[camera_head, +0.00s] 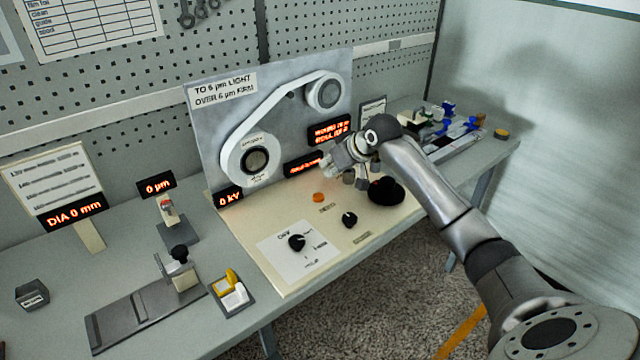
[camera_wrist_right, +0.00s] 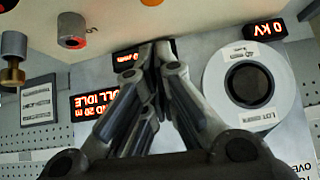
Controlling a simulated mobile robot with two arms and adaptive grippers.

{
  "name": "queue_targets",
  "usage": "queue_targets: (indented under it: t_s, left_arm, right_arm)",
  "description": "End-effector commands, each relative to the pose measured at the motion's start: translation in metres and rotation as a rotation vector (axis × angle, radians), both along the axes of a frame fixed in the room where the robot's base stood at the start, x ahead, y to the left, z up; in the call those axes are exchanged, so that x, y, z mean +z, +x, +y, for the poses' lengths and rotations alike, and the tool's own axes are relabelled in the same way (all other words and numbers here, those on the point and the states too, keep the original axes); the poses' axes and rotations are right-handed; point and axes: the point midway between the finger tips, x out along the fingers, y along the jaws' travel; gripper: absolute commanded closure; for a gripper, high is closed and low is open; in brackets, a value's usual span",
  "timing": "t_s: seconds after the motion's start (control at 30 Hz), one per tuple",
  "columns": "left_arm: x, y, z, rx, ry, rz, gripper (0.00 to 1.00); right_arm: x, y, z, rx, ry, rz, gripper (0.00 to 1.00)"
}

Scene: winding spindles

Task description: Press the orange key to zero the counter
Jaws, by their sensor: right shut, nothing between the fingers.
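The orange key (camera_head: 318,197) is a small round button on the cream panel in the head view. An orange spot at the top edge of the wrist view (camera_wrist_right: 151,2) looks like the same key. My right gripper (camera_head: 332,163) is shut and empty. It is above the back of the panel, behind and slightly right of the key and apart from it in the picture. Its closed fingertips (camera_wrist_right: 160,45) show in the wrist view in front of a small lit display (camera_wrist_right: 125,57). That display (camera_head: 303,164) is partly hidden by the gripper in the head view. My left gripper is out of view.
The cream panel (camera_head: 262,220) carries black knobs (camera_head: 349,220) and a large black dial (camera_head: 386,193) right of the key. The upright grey plate (camera_head: 205,120) with a white reel (camera_wrist_right: 222,80) stands close behind the gripper. Small cylinders (camera_wrist_right: 72,30) stand beside the gripper.

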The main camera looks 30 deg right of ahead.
Motion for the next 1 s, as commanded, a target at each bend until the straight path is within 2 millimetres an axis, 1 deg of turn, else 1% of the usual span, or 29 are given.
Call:
queue_targets:
  t_s: [0.03,0.1,0.33,0.4,0.5,0.6,0.73,1.0]
  left_arm:
    - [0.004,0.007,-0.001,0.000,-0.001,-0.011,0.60]
    - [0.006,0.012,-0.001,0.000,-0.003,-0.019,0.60]
    - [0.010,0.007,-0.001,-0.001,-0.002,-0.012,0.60]
    - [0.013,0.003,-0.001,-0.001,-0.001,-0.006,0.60]
    - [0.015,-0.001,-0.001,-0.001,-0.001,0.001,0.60]
    - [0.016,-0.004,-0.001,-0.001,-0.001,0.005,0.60]
    - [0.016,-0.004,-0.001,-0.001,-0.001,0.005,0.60]
    - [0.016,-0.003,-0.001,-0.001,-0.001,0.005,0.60]
  right_arm:
    - [-0.007,0.007,0.002,0.000,0.003,0.002,1.00]
    - [-0.015,0.016,0.003,0.000,0.004,0.002,1.00]
    - [-0.042,0.040,0.005,0.000,0.001,0.001,1.00]
    - [-0.055,0.038,0.005,0.000,0.001,0.004,1.00]
    - [-0.068,0.037,0.005,0.000,0.000,0.003,1.00]
    - [-0.075,0.037,0.005,-0.001,-0.001,0.000,1.00]
    - [-0.080,0.037,0.005,0.000,-0.001,0.001,1.00]
    - [-0.081,0.037,0.005,0.000,-0.001,0.000,1.00]
